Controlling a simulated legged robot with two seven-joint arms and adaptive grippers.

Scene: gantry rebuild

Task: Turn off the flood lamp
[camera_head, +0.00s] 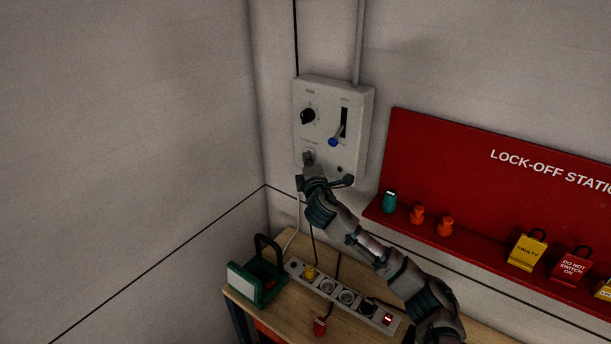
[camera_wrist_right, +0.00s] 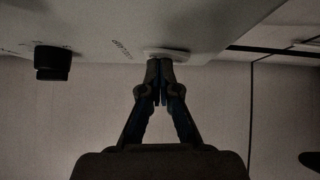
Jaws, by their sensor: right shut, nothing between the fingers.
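The flood lamp (camera_head: 258,283), green with a pale front panel and dark handle, stands at the left end of the wooden bench. Its panel does not look brightly lit. A grey control box (camera_head: 354,95) on the wall carries a black knob (camera_head: 307,116), a blue-tipped lever (camera_head: 333,141) and a small switch (camera_head: 308,157) low on the left. My right gripper (camera_head: 309,168) is shut and empty, its tips at that switch. In the wrist view the closed fingertips (camera_wrist_right: 160,64) meet or nearly meet a pale oval plate (camera_wrist_right: 168,53); contact is unclear. My left gripper is out of view.
A power strip (camera_head: 346,297) with a yellow plug, a black plug and a red switch lies on the bench (camera_head: 297,243). A red lock-off board (camera_head: 440,148) with padlocks is on the wall at right. The wall left of the box is clear.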

